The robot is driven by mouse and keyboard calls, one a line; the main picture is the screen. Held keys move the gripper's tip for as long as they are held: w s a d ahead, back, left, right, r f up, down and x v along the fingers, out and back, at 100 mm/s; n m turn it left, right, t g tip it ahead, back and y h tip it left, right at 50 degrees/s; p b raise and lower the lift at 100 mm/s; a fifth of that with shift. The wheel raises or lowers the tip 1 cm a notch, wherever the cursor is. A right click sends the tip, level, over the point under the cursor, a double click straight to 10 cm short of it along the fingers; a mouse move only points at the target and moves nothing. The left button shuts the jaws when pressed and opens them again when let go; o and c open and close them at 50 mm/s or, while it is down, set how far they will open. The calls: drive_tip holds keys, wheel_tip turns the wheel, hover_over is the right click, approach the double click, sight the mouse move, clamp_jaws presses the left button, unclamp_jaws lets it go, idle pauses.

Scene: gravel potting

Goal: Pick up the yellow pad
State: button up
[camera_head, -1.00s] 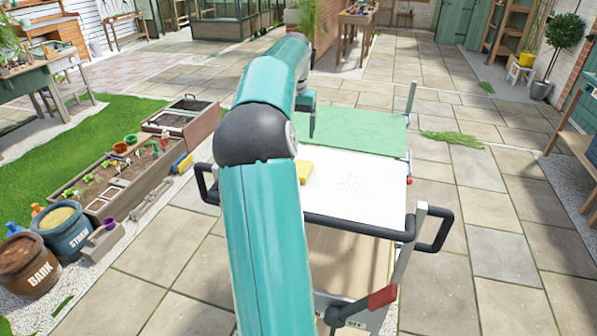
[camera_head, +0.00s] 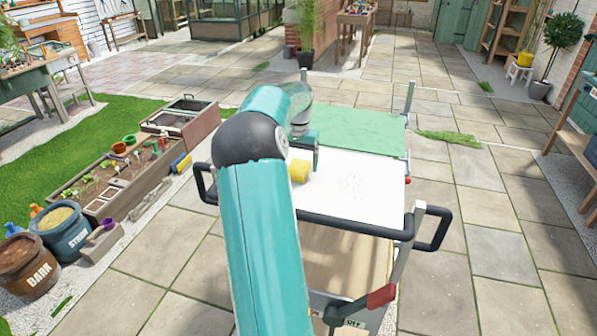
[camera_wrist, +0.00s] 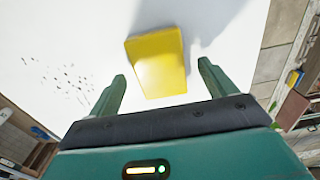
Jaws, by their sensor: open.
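The yellow pad (camera_head: 299,171) lies on the white top of the cart (camera_head: 345,195), near its left part in the head view. In the wrist view the yellow pad (camera_wrist: 158,62) is a slightly turned block just beyond the fingertips. My gripper (camera_wrist: 161,72) is open and empty, with its two green fingers apart. The near end of the pad lies roughly between the lines of the fingers, and the fingers do not touch it. In the head view my arm hides part of the cart's left side, and the fingers cannot be made out clearly.
A green panel (camera_head: 355,131) adjoins the far side of the white top. Small dark specks (camera_wrist: 68,78) lie on the white surface beside the pad. A black handle (camera_head: 355,229) runs along the cart's near edge. The white surface right of the pad is mostly clear.

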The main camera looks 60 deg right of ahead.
wheel_tip(320, 180, down, 2)
drive_tip(key=shift+f, duration=0.1)
drive_tip(key=shift+c, duration=0.2)
drive_tip(key=c, duration=1.1)
drive_tip(key=shift+o, duration=0.2)
drive_tip(key=shift+r, duration=0.2)
